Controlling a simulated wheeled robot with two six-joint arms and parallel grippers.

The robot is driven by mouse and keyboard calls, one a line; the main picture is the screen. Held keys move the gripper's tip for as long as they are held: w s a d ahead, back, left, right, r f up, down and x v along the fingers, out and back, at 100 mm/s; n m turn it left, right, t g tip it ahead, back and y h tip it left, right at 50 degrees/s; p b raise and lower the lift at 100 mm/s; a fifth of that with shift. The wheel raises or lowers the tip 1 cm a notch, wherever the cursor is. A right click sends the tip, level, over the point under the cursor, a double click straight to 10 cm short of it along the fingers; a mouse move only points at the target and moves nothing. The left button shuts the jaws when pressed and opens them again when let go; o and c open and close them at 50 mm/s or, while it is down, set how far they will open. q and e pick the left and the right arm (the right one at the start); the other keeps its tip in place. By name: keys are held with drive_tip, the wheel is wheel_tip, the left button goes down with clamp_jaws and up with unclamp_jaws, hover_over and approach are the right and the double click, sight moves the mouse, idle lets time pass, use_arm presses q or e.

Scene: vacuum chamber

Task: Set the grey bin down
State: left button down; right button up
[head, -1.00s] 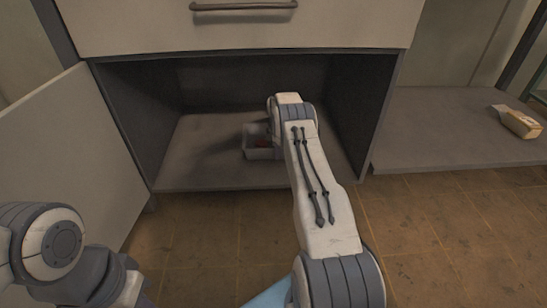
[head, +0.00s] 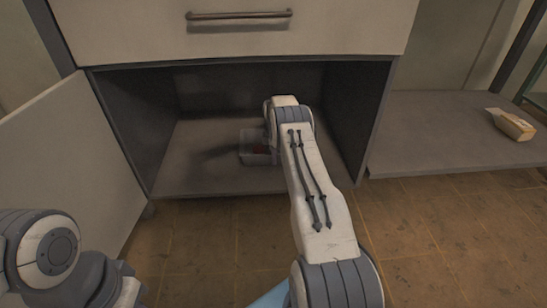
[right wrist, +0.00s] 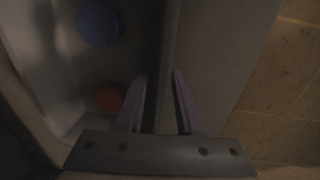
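The grey bin (head: 262,159) is a small open box on the floor of the open cabinet compartment, left of my right forearm. Whether its base touches the floor is hard to tell. In the right wrist view the bin (right wrist: 62,85) fills the left side, with a blue round thing (right wrist: 98,22) and a red one (right wrist: 108,97) in it. My right gripper (right wrist: 160,76) has one finger on each side of the bin's wall and looks shut on it. In the head view that gripper is hidden behind my arm. My left arm is at lower left; its gripper is out of view.
The cabinet floor (head: 200,180) has free room left of the bin. The open door (head: 65,165) stands at the left, and a drawer front (head: 235,40) is above. A low shelf (head: 430,135) at right holds a tan packet (head: 512,124).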

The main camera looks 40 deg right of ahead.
wheel_tip(320, 180, up, 6)
drive_tip(key=p, duration=0.3)
drive_tip(key=shift+s+a+r, duration=0.15)
drive_tip(key=shift+s, duration=0.1)
